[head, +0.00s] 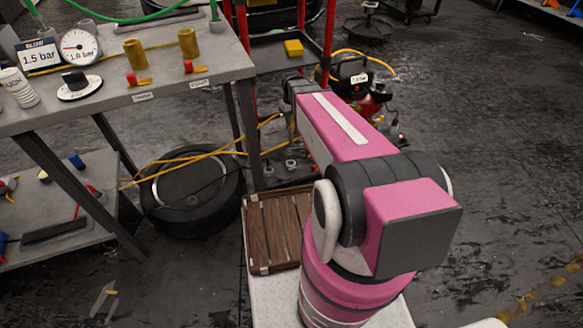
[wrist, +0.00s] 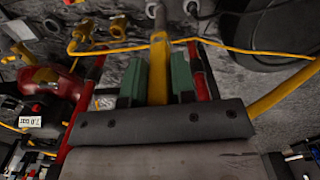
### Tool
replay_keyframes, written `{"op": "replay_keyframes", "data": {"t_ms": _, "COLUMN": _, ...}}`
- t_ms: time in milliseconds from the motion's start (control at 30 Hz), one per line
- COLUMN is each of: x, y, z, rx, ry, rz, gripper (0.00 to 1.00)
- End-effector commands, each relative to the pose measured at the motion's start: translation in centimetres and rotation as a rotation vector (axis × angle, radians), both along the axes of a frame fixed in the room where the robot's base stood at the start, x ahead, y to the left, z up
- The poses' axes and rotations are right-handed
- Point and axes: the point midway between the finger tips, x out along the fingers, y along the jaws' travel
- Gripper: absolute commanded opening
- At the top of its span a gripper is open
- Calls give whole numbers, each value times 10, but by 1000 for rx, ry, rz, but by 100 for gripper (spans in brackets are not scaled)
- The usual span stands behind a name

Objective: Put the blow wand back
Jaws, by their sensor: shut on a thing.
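The yellow blow wand (wrist: 159,50) stands between the two green fingers of my gripper (wrist: 158,80) in the wrist view. The fingers are shut on it, and its grey tube end points to the top of that view. In the head view my pink arm reaches toward the red-framed cart, and the gripper and wand cannot be made out there. I cannot tell which spot is the wand's resting place.
A grey workbench (head: 215,62) with gauges and brass fittings stands at the left. A red compressor (head: 372,100) is on the floor beyond my arm. A tyre (head: 192,195) and yellow hoses (head: 185,156) lie under the bench. The right floor is mostly clear.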

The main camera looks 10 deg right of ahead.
Motion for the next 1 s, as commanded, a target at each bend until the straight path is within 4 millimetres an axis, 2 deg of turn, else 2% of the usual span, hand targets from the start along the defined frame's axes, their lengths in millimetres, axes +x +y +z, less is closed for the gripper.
{"op": "replay_keyframes", "data": {"t_ms": 33, "x": 24, "y": 0, "z": -28, "rx": 0, "ry": 4, "rz": -43, "gripper": 0}}
{"op": "replay_keyframes", "data": {"t_ms": 100, "x": 42, "y": 0, "z": -59, "rx": 0, "ry": 4, "rz": -108, "gripper": 0}}
{"op": "replay_keyframes", "data": {"t_ms": 200, "x": 62, "y": 0, "z": -100, "rx": 0, "ry": 4, "rz": -190, "gripper": 0}}
{"op": "replay_keyframes", "data": {"t_ms": 300, "x": 75, "y": 0, "z": -133, "rx": 0, "ry": 3, "rz": -255, "gripper": 0}}
{"op": "replay_keyframes", "data": {"t_ms": 400, "x": 83, "y": 0, "z": -155, "rx": 0, "ry": 1, "rz": -299, "gripper": 0}}
{"op": "replay_keyframes", "data": {"t_ms": 667, "x": 87, "y": 0, "z": -183, "rx": 0, "ry": 0, "rz": -333, "gripper": 0}}
{"op": "replay_keyframes", "data": {"t_ms": 900, "x": 86, "y": 0, "z": -223, "rx": 0, "ry": 1, "rz": -332, "gripper": 0}}
{"op": "replay_keyframes", "data": {"t_ms": 1000, "x": 86, "y": 0, "z": -232, "rx": 0, "ry": 0, "rz": -331, "gripper": 0}}
